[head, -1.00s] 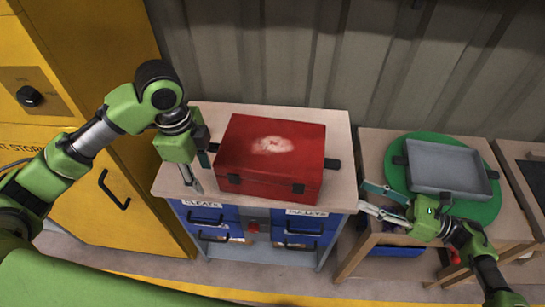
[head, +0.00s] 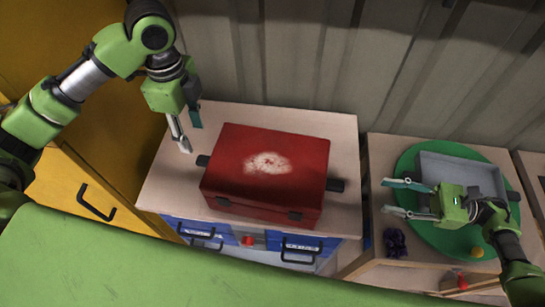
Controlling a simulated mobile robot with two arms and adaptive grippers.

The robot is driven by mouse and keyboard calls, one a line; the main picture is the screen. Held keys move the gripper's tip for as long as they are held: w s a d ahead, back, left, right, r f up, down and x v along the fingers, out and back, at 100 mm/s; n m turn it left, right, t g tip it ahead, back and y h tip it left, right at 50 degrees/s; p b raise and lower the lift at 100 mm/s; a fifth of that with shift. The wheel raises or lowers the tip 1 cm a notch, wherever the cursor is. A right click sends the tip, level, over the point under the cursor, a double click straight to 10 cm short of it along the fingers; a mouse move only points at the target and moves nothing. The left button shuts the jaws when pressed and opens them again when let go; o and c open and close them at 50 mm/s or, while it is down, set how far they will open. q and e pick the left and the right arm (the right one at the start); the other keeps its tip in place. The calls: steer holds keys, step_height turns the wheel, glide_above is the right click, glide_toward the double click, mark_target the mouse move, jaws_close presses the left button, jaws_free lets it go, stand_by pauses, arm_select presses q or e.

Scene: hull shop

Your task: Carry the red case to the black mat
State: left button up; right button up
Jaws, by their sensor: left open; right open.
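The red case (head: 265,172) lies closed on a light wooden top. It has a pale worn patch on its lid, and a dark handle at its left end (head: 203,160) and right end (head: 336,185). My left gripper (head: 190,138) is open and empty, just left of and behind the left handle, apart from it. My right gripper (head: 387,196) is open and empty, right of the right handle, in front of the grey tray and apart from the case. No black mat is visible.
The wooden-topped cabinet (head: 165,190) has blue drawers (head: 200,229). On the right table, a grey tray (head: 462,171) rests on a round green mat (head: 408,165). A purple object (head: 395,243) and a small yellow one (head: 476,252) are near the front. A corrugated wall stands behind.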

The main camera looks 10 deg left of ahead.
mark_target(202, 158)
arm_select(q)
step_height(202, 158, down, 14)
steer(key=shift+w+r, duration=0.1)
arm_select(e)
steer(key=a, duration=1.4)
steer(key=shift+w+r, duration=0.1)
steer(key=shift+w, duration=0.05)
steer(key=shift+d, duration=0.1)
arm_select(q)
jaws_close()
arm_select(e)
jaws_close()
arm_select(q)
steer(key=shift+w+r, duration=0.15)
steer(key=shift+r, duration=0.1)
arm_select(e)
steer(key=shift+w+r, duration=0.15)
steer(key=shift+r, duration=0.1)
